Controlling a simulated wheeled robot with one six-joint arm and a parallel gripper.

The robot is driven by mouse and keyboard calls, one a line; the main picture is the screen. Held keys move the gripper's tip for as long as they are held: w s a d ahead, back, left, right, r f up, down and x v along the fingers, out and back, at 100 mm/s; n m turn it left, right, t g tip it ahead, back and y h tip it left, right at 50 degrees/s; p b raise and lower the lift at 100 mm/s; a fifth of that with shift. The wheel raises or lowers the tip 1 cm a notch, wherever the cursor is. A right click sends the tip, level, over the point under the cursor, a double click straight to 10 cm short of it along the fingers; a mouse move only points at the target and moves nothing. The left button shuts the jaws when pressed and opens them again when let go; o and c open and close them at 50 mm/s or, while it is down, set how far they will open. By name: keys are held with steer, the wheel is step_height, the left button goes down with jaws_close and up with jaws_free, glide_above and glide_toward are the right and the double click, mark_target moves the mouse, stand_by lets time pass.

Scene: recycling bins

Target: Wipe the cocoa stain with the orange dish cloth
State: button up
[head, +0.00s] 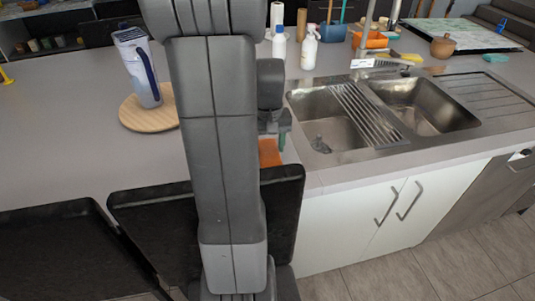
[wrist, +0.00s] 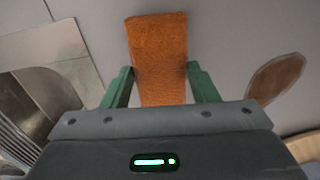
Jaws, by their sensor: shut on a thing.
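The orange dish cloth (wrist: 158,50) is between the two green fingers of my gripper (wrist: 160,74) in the wrist view, with its far end reaching out past the fingertips over the grey counter. My gripper is shut on it. In the head view, part of the cloth (head: 270,153) and a green finger (head: 284,138) show just right of my arm, near the counter's front edge left of the sink. The cocoa stain (wrist: 275,78) is a brown oval on the counter, right of the cloth and apart from it in the wrist view. My arm hides the stain in the head view.
The sink (head: 345,112) with a drying rack lies right of my gripper; its edge also shows in the wrist view (wrist: 45,60). A round wooden board (head: 135,117) carries a white-and-blue container (head: 138,68) at left. Spray bottles (head: 309,48) stand behind.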

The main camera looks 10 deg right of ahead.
steer(key=shift+r+p, duration=1.45)
steer(key=shift+r, duration=0.6)
